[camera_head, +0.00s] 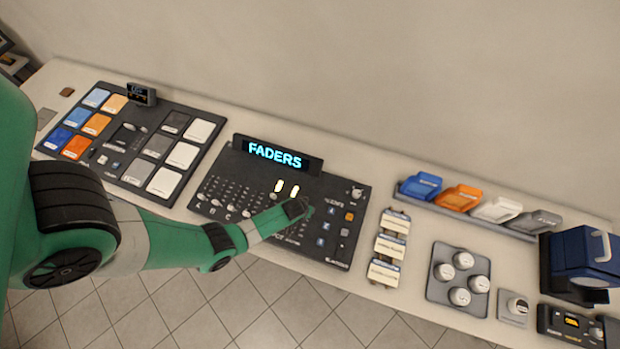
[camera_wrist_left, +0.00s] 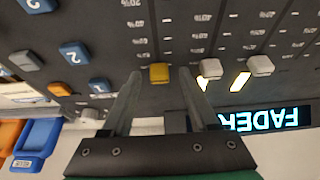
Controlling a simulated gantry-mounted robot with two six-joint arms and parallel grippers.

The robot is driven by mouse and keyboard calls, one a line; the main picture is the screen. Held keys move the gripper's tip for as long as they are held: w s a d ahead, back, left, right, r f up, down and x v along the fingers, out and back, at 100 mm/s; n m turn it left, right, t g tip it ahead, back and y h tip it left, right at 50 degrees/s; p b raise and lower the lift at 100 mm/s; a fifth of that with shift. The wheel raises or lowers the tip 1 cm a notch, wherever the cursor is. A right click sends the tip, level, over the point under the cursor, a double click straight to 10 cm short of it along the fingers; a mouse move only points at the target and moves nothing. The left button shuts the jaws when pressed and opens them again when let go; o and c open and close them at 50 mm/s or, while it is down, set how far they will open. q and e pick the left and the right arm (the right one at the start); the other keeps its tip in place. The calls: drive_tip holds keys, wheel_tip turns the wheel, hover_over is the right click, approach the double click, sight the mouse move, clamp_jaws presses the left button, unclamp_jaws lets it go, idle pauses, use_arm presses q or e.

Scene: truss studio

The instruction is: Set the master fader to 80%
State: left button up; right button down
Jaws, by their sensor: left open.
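The fader console (camera_head: 228,165) stands mid-table with its lit FADERS display (camera_head: 275,154) at the back. My left gripper (camera_head: 303,207) reaches over the console's right half in the head view and covers part of the fader area. In the left wrist view a yellow fader cap (camera_wrist_left: 159,73) sits between the tips of my left gripper (camera_wrist_left: 160,76), which is open. A gap shows on each side of the cap. The printed scale marks beside the slots are too small to read surely. My right gripper is not in view.
White fader caps (camera_wrist_left: 260,66) stand beside the yellow one, close to one finger. Blue numbered buttons (camera_wrist_left: 74,52) lie on the other side. A pad panel (camera_head: 150,125) is left of the console; labelled blocks (camera_head: 388,247) and a knob tray (camera_head: 440,286) are right.

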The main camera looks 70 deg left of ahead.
use_arm(q)
drive_tip(key=shift+w+a+f, duration=0.1)
drive_tip(key=shift+a+f, duration=0.05)
drive_tip(key=shift+f, duration=0.1)
clamp_jaws()
idle(1.4)
